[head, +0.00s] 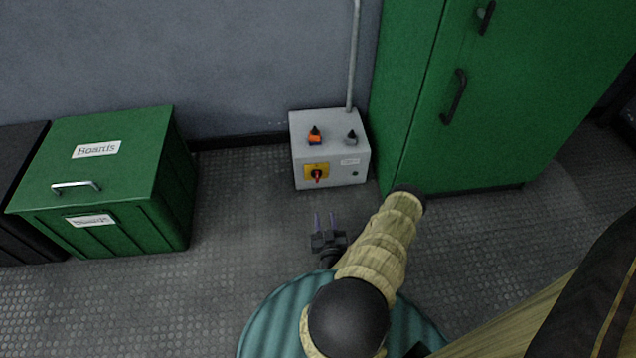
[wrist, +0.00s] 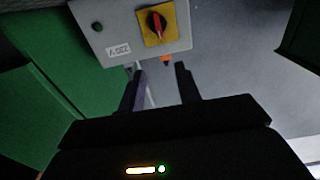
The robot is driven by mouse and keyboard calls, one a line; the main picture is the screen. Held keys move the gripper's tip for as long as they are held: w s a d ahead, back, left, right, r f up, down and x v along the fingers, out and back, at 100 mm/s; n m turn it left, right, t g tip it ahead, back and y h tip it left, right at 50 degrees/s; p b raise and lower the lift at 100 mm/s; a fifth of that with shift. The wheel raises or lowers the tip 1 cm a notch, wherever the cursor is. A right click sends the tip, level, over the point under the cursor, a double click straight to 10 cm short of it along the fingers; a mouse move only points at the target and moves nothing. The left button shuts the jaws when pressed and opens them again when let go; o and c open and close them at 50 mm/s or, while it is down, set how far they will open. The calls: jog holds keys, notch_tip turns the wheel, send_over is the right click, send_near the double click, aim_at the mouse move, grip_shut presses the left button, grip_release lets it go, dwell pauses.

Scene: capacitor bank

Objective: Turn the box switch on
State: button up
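The grey switch box (head: 331,165) stands on the floor against the wall. A red rotary switch (head: 317,175) on a yellow plate is on its front face; its handle looks roughly upright. On the box top are an orange-based knob (head: 315,137) and a grey-based knob (head: 351,138). My gripper (head: 325,221) is in front of the box, below the switch in the picture, apart from it, open and empty. In the wrist view the box (wrist: 100,25) appears upside down beyond the open fingers (wrist: 160,75), with the red switch (wrist: 157,24) on its yellow plate.
A green cabinet (head: 500,110) with black handles stands right of the box. A green "Boards" bin (head: 150,160) stands to the left. A grey conduit (head: 354,60) rises behind the box. The floor (head: 245,200) between bin and box is clear.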

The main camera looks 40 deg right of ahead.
aim_at(318, 175)
jog(key=b+x, duration=0.9)
jog(key=x, duration=0.7)
jog(key=shift+w+f+b, duration=0.15)
jog(key=shift+w+b, duration=0.15)
jog(key=shift+b, duration=0.1)
jog(key=shift+w+d, duration=0.3)
jog(key=shift+w, duration=0.15)
jog(key=shift+r, duration=0.2)
grip_shut()
